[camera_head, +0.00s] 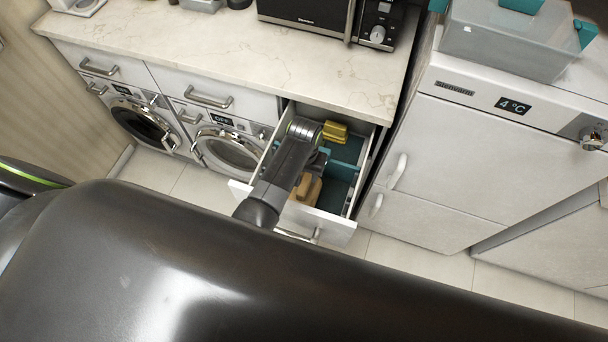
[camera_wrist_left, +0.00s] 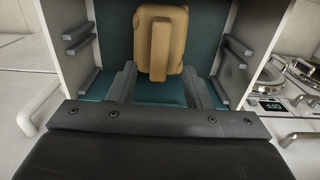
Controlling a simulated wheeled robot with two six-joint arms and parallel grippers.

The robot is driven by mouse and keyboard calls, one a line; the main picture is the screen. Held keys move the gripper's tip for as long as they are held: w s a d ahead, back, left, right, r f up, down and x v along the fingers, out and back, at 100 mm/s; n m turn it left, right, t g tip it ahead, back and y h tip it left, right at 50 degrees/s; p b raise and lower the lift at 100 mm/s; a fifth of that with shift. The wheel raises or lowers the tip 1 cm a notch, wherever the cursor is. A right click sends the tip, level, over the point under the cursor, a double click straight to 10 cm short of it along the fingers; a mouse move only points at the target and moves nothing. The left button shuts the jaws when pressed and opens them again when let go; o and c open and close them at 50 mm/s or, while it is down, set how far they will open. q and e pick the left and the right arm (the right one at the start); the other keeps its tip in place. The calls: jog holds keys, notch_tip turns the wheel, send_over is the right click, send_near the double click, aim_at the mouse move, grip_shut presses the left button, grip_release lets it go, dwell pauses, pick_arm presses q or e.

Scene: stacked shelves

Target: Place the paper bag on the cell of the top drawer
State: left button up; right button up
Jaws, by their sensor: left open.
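The top drawer (camera_head: 338,228) stands pulled out under the counter, with teal cells inside. The tan paper bag (camera_head: 308,190) is in a cell towards the drawer's front. In the left wrist view the bag (camera_wrist_left: 161,42) shows from above, with a raised strip along its middle. My left gripper (camera_head: 318,163) reaches down into the drawer beside the bag. Its two fingers (camera_wrist_left: 159,72) are open and spread apart, level with the bag's lower end in that view; I cannot tell whether they touch it. My right gripper is not in view.
A yellow object (camera_head: 335,131) lies at the back of the drawer. The fridge (camera_head: 450,150) stands close on the right, washing machines (camera_head: 225,150) on the left. A microwave (camera_head: 305,22) is on the marble counter (camera_head: 190,45), whose middle is clear. Drawer walls enclose my gripper closely.

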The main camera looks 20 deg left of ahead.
pick_arm(q)
jog(key=shift+r, duration=2.1)
